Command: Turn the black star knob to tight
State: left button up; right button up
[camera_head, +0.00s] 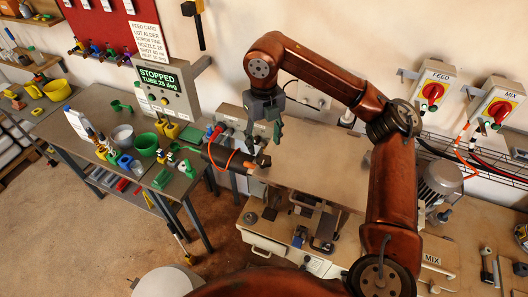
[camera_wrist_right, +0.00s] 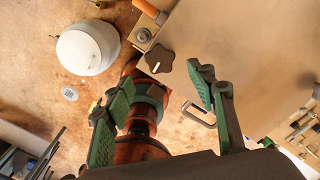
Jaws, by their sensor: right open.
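The black star knob (camera_wrist_right: 159,61) shows in the right wrist view at the corner of the bench top, beside a small metal fitting. In the head view it is a small dark shape (camera_head: 263,160) at the left end of the bench. My right gripper (camera_head: 264,136) hangs above the bench's left end, fingers pointing down. It also shows in the right wrist view (camera_wrist_right: 162,84), open and empty. The knob appears beyond and between its fingertips, apart from both. My left gripper is not in view.
A dark cylinder (camera_head: 221,156) with an orange cable lies left of the knob. The bench top (camera_head: 318,160) is mostly clear. A side table (camera_head: 93,103) with cups and bowls stands at left. Red FEED (camera_head: 432,92) and MIX (camera_head: 499,110) switches are on the wall.

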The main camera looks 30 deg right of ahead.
jog(key=shift+r, duration=2.25)
